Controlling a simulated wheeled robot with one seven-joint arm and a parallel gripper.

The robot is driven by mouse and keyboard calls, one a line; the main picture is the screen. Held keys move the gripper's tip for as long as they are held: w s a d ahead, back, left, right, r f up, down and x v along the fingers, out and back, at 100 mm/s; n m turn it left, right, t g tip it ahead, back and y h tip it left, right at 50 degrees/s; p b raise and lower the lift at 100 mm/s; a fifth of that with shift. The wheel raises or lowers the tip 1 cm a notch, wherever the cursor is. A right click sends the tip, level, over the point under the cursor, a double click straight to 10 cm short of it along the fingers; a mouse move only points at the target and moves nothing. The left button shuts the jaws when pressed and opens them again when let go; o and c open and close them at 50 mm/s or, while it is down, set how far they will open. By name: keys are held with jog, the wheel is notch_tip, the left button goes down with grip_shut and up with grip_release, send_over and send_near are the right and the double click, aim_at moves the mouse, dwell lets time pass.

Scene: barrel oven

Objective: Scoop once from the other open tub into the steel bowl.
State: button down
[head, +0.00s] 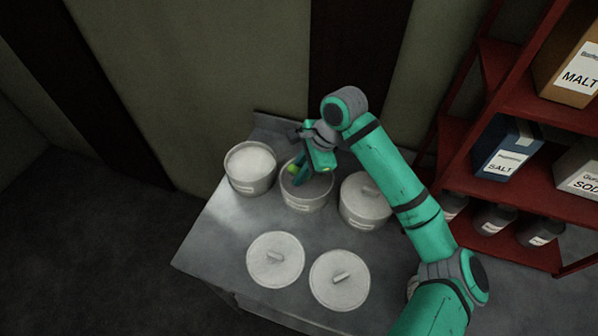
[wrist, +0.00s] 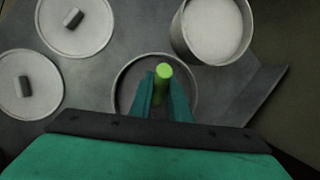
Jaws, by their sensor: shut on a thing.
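My gripper (head: 300,176) is shut on a green-handled tool (head: 293,169), likely the scoop, down at the mouth of the middle tub (head: 304,205). The wrist view shows the green handle (wrist: 162,84) between my fingers, inside the rim of that tub (wrist: 118,92). The tool's lower end is hidden, and the tub's contents look dark and are hard to make out. The left tub (head: 250,178) is open and full of white powder (wrist: 214,28). No steel bowl can be made out; a small pale thing (head: 411,286) is mostly hidden behind my arm.
A third tub (head: 365,208) at the right has its lid on. Two round lids (head: 275,259) (head: 340,280) lie on the front of the metal table (head: 215,238). A red shelf (head: 512,189) with boxes and dark jars stands at the right. The table's left front is clear.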

jog(key=shift+r, duration=0.1)
jog(key=shift+r, duration=5.1)
